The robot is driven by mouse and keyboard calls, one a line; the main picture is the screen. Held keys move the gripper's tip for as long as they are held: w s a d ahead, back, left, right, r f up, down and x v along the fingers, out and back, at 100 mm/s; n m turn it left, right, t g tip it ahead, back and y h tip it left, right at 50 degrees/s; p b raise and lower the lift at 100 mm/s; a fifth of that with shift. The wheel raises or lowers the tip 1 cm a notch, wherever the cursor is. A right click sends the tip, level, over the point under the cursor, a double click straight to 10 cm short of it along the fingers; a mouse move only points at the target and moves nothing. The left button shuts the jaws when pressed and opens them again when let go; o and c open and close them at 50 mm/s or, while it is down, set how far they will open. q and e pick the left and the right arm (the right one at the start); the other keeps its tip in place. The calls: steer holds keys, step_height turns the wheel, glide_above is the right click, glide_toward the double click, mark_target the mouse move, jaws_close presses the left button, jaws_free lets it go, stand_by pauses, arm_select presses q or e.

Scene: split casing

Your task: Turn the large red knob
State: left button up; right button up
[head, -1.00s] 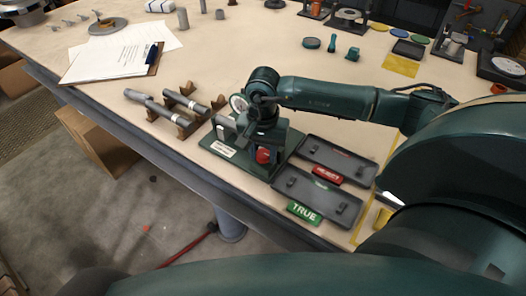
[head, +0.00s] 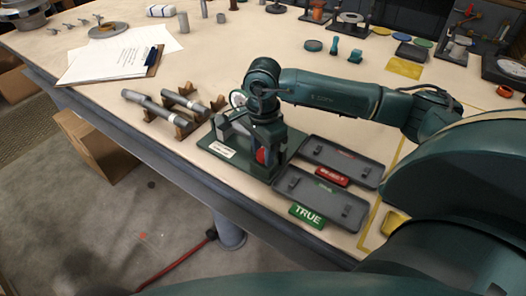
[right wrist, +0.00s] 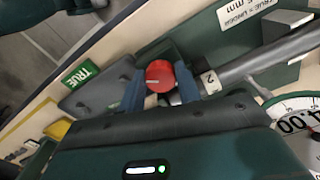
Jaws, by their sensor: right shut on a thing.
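The large red knob (right wrist: 159,75) is round with a pale line across its face; in the right wrist view it sits between the two blue fingers of my right gripper (right wrist: 161,82). The fingers are shut on it from both sides. In the head view only a sliver of the knob (head: 261,156) shows beside the right gripper (head: 265,152), on the front of the dark green gauge stand (head: 237,166). A white dial gauge (right wrist: 301,125) and a grey bar (right wrist: 262,58) are close beside it. My left gripper is not in view.
Two dark trays stand right of the stand, one with a green TRUE label (head: 307,216), one with a red label (head: 331,176). Grey rods (head: 150,105) rest on wooden cradles to the left. A clipboard (head: 152,60) lies farther back. The table's middle is clear.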

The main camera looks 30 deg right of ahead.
mark_target(263, 153)
steer(key=shift+m, duration=0.3)
steer(key=o, duration=1)
steer(key=shift+c, duration=0.2)
step_height(263, 153, up, 13)
steer(key=shift+r+b, duration=0.15)
steer(key=shift+b, duration=0.2)
